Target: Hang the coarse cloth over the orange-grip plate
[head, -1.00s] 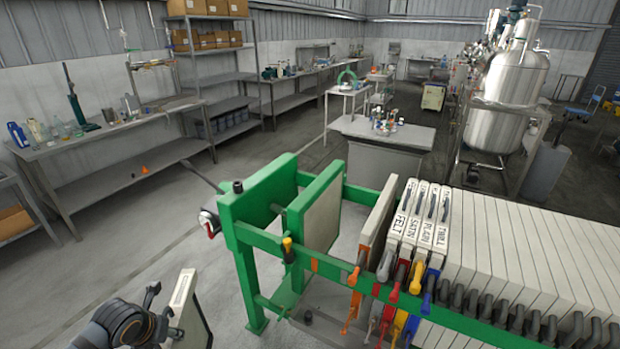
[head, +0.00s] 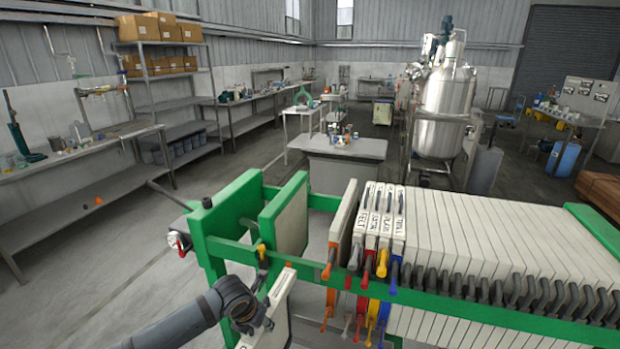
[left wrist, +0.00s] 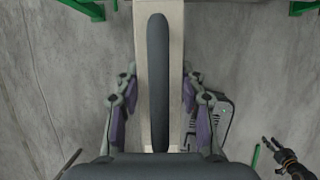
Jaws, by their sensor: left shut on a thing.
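My left gripper (head: 262,318) is shut on a pale slab (head: 277,308) and holds it just in front of the near green rail. In the left wrist view the jaws (left wrist: 156,105) flank the slab's dark bar grip (left wrist: 158,80). The orange-grip plate (head: 343,222) stands upright in the press, its orange grip (head: 327,271) on the near rail. To its right are labelled slabs reading FELT (head: 361,218), SATIN, PLAIN and TWILL. I cannot read a label on the held slab. My right gripper (left wrist: 278,152) shows small and dark in the left wrist view.
The green press frame (head: 212,225) has a thick end plate at left and a gap before the orange-grip plate. Many white plates (head: 490,235) fill its right side. A grey bench (head: 345,148) and steel tank (head: 445,100) stand behind. Floor at left is clear.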

